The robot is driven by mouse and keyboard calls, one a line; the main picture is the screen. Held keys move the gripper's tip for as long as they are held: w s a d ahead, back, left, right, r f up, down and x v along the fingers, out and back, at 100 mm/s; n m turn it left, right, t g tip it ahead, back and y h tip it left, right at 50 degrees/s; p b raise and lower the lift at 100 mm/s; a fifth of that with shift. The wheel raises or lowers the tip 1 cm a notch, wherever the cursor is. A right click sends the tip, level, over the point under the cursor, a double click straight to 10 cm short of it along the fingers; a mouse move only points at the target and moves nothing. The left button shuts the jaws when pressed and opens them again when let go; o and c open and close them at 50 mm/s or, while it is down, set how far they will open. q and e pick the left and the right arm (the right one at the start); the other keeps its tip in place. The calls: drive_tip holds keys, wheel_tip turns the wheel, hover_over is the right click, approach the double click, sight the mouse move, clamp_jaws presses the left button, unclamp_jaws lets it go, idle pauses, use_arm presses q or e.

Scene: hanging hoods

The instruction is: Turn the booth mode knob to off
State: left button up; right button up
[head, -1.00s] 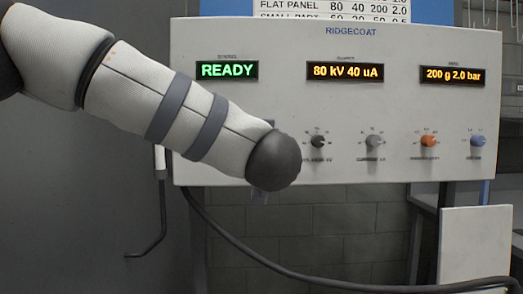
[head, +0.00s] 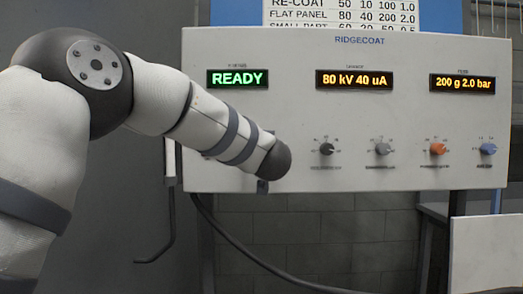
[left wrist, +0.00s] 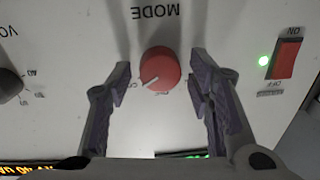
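The booth mode knob (left wrist: 160,69) is round and red with a white pointer line, under upside-down MODE lettering in the left wrist view. Its pointer aims down-left in that view, towards a partly hidden label. My left gripper (left wrist: 161,78) is open, with one finger on each side of the knob and a visible gap to each. I cannot tell how deep the fingertips reach around it. In the head view my left arm hides the mode knob and the gripper. My right gripper is in neither view.
The control panel (head: 300,115) also carries a black knob (head: 326,149), a grey knob (head: 382,148), an orange knob (head: 437,148) and a blue knob (head: 488,149). A red rocker switch (left wrist: 285,58) with a green light is beside the mode knob. The display (head: 238,79) reads READY.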

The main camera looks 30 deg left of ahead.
use_arm(q)
drive_tip(key=c, duration=0.8)
drive_tip(key=shift+o, duration=0.2)
drive_tip(key=shift+n, duration=0.3)
drive_tip(key=n+h, duration=0.1)
drive_tip(key=n, duration=0.9)
drive_tip(key=shift+a+n, duration=0.1)
drive_tip(key=shift+n, duration=0.3)
drive_tip(key=o, duration=1.1)
drive_tip(key=shift+o, duration=0.2)
